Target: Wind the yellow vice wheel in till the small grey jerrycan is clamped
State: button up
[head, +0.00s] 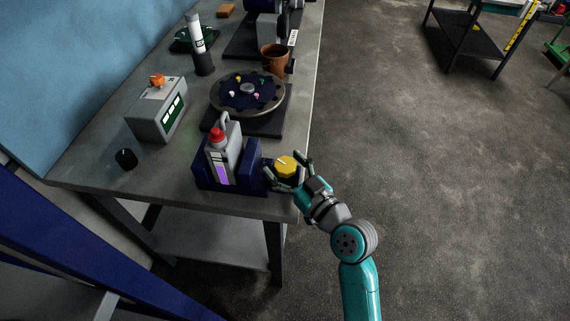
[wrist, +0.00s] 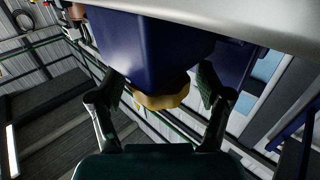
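The small grey jerrycan (head: 222,158), with a red cap and a purple label, stands upright in the blue vice (head: 250,152) at the table's near end. I cannot tell whether the jaw touches it. The yellow vice wheel (head: 287,166) is on the vice's right side, with a pale mark on its face. My gripper (head: 288,171) is open, with its fingers on either side of the wheel. In the wrist view the wheel (wrist: 163,96) sits between the spread fingertips, with gaps visible, below the blue vice body (wrist: 150,45).
A grey box with an orange knob (head: 158,108) and a black knob (head: 126,158) stand left of the vice. Behind it are a round dark turntable (head: 216,97), a brown pot (head: 274,58) and a white-and-black tube (head: 197,40).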

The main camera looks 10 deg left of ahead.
jog(key=v, duration=1.2)
